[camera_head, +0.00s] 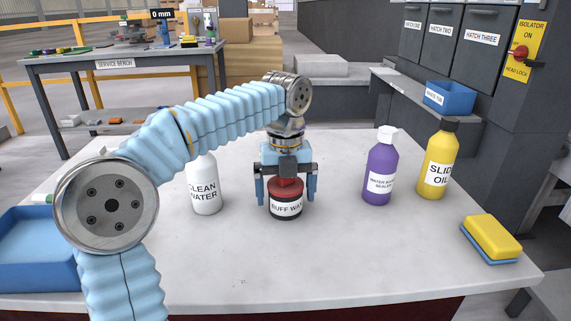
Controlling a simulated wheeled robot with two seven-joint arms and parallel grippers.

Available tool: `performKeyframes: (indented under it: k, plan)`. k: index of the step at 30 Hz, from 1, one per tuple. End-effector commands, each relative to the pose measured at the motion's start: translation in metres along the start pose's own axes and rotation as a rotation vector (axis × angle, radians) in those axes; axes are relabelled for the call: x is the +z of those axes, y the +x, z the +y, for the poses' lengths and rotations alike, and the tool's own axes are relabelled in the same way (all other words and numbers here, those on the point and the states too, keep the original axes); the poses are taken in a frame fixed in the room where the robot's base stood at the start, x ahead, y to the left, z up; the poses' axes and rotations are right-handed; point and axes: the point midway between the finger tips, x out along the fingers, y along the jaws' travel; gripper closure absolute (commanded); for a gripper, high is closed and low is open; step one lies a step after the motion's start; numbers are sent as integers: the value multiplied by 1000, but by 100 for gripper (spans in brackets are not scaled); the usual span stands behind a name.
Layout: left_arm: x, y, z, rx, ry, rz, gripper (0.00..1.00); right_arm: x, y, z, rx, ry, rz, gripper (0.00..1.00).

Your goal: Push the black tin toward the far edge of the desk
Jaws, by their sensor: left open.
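The black tin (286,207), with a red top and a white label that reads BUFF WAX, stands upright on the pale stone desk (350,255), near the middle. My left gripper (286,192) comes down over it from above, with one blue finger on each side of the tin. The fingers are spread and gaps show between them and the tin. The gripper's body hides part of the red top. Whether the gripper touches the top I cannot tell. My right gripper is not in view.
A CLEAN WATER bottle (206,187) stands left of the tin. A purple bottle (380,172) and a yellow oil bottle (438,165) stand right. A yellow sponge (491,238) lies front right, a blue tray (40,275) front left. The desk beside the tin is clear.

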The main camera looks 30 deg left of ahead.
Motion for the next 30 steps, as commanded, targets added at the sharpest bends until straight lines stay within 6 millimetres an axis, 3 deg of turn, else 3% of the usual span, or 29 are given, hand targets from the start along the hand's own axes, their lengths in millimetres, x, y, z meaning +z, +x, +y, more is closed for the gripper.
performKeyframes:
  k: [9,15,21,30]
  plan:
    - [0,-74,-1,-3,2,-1,0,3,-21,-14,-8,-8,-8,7]
    - [0,-110,-1,-1,1,0,0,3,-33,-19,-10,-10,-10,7]
    - [0,-125,0,0,1,1,0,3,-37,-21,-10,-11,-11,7]
    - [0,-126,0,0,0,1,0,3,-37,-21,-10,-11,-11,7]
